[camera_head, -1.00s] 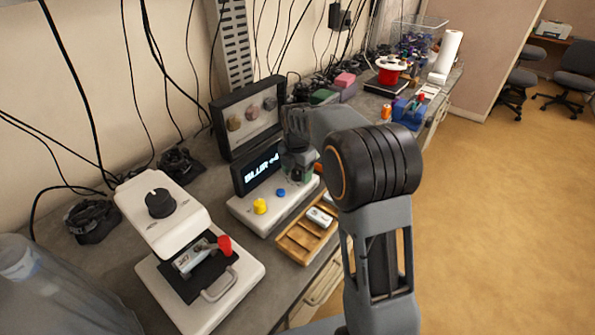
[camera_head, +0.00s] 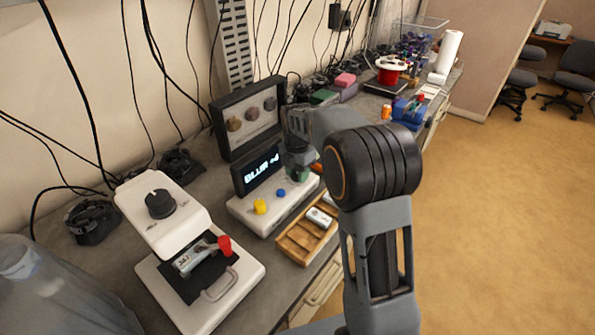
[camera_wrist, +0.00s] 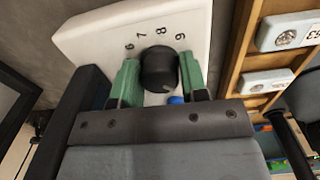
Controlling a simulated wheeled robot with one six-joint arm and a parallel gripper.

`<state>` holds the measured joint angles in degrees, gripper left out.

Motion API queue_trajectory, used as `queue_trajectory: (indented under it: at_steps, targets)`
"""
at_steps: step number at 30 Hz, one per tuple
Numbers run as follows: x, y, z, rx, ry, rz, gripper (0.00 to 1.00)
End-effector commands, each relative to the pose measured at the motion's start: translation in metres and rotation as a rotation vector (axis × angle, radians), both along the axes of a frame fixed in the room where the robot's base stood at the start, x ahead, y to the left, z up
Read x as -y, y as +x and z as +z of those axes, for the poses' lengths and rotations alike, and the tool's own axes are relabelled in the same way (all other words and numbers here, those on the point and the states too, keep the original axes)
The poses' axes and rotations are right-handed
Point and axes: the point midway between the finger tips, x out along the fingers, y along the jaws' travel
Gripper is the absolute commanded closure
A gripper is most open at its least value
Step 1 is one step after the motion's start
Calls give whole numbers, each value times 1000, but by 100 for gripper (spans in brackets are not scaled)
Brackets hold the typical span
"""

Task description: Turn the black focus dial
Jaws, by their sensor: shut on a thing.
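The black focus dial (camera_wrist: 158,66) sits on a white console panel with the numbers 6, 7, 8 and 9 printed beside it. My gripper (camera_wrist: 159,76) has its two green fingers on either side of the dial, shut on it. In the head view my gripper (camera_head: 302,172) is over the right end of the white console (camera_head: 246,214), and it hides the dial there. The display (camera_head: 258,168) on the console shows "BLUR" and what looks like "+4".
A wooden tray (camera_head: 297,246) with white labelled blocks lies in front of the console. A white device (camera_head: 160,215) with a black knob and red-tipped lever stands at left. A black framed panel (camera_head: 248,118) with three discs stands behind. Cables hang along the wall.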

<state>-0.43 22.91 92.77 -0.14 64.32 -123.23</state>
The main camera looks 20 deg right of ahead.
Motion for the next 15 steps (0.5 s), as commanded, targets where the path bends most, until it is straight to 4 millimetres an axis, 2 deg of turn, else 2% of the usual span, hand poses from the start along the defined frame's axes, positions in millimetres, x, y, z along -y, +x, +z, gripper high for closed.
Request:
queue_trajectory:
  at_steps: [5, 15]
  targets:
    - [0, 0, 1, -1, 3, -103, 83]
    - [0, 0, 1, 2, 3, -416, 83]
